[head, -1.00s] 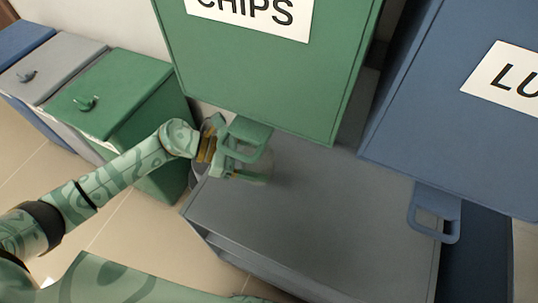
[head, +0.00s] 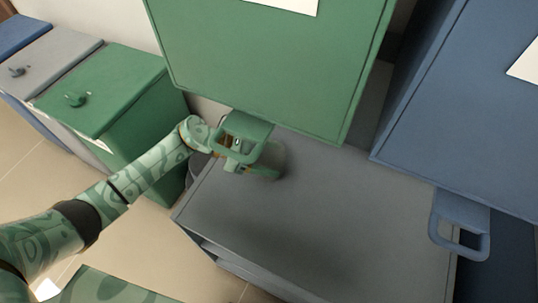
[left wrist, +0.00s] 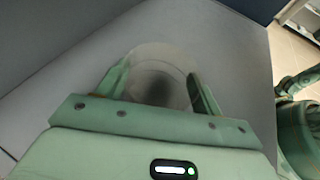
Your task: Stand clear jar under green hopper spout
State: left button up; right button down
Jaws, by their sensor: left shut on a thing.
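The green hopper (head: 270,60) hangs at the top middle of the head view, with its green spout (head: 243,128) with a looped handle at its lower edge. My left gripper (head: 256,168) is just below and behind the spout, partly hidden by it. It is shut on the clear jar (head: 273,160), which is see-through and faint. In the left wrist view the jar (left wrist: 163,68) shows as a round clear rim between the two fingers. The jar is above or on the grey counter; I cannot tell if it touches. My right gripper is not in view.
The grey counter top (head: 310,220) is otherwise clear. A blue hopper (head: 440,100) with its own handled spout (head: 462,225) is at the right. Green (head: 110,90), grey (head: 50,65) and blue (head: 20,40) lidded bins stand at the left.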

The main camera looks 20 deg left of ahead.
pick_arm(q)
jog(key=shift+r, duration=0.1)
jog(key=shift+s, duration=0.1)
jog(key=o, duration=1.2)
jog(key=shift+f, duration=0.2)
jog(key=shift+r, duration=0.1)
jog(key=shift+r, duration=0.25)
jog(key=p+v, duration=0.1)
jog(key=v, duration=1.1)
jog(key=shift+f+p, duration=0.15)
jog(key=shift+p, duration=0.2)
